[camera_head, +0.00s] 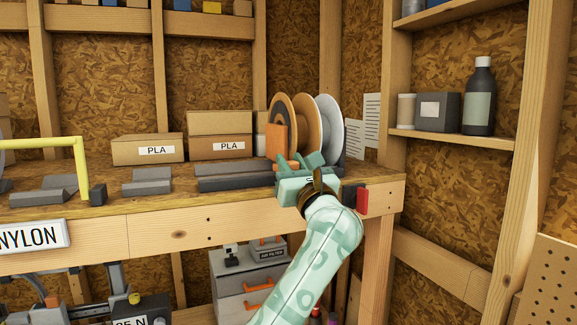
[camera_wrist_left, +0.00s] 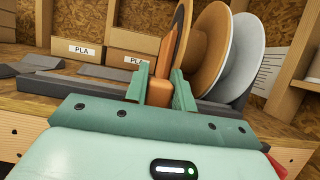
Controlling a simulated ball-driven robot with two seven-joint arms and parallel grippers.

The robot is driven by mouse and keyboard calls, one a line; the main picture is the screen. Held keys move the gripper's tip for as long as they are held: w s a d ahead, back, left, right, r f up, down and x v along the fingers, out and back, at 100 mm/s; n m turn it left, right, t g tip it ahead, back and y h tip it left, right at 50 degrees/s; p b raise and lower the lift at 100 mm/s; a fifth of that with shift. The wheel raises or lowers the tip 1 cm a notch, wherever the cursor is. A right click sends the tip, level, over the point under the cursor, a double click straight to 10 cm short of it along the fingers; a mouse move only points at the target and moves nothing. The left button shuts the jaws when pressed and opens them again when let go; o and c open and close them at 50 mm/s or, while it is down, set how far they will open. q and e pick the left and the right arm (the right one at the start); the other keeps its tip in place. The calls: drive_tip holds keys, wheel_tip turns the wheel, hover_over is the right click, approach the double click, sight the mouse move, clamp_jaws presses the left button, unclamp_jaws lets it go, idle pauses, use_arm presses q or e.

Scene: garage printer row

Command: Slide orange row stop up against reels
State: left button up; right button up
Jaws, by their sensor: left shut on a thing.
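The orange row stop (camera_head: 277,140) stands upright on the dark grey rail (camera_head: 228,183), at the left end of the reels. My left gripper (camera_head: 299,162) is shut on its lower block. In the left wrist view the stop (camera_wrist_left: 160,92) is between the two green fingers of the gripper (camera_wrist_left: 162,82). The reels stand upright in a row just right of the stop: brown-orange ones (camera_head: 307,112) and a pale grey one (camera_head: 331,125). They also show in the left wrist view (camera_wrist_left: 207,45). I cannot tell whether the stop touches the nearest reel. The right gripper is out of view.
Two stacked PLA boxes (camera_head: 220,123) and another PLA box (camera_head: 147,150) stand behind the rail. Other grey rails (camera_head: 147,181) lie to the left, beside a yellow bar (camera_head: 50,142). A wall shelf (camera_head: 455,139) with a dark bottle (camera_head: 480,95) is at right.

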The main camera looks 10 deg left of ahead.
use_arm(q)
drive_tip(key=o, duration=0.9)
drive_tip(key=shift+c, duration=0.2)
drive_tip(key=shift+o, duration=0.6)
drive_tip(key=shift+s+a, duration=0.1)
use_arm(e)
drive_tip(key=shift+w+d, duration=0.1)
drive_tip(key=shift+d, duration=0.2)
use_arm(q)
drive_tip(key=b+v, duration=0.2)
drive_tip(key=v, duration=0.5)
drive_tip(key=shift+s+f+b, duration=0.1)
drive_tip(key=shift+s+b, duration=0.05)
drive_tip(key=shift+b, duration=0.15)
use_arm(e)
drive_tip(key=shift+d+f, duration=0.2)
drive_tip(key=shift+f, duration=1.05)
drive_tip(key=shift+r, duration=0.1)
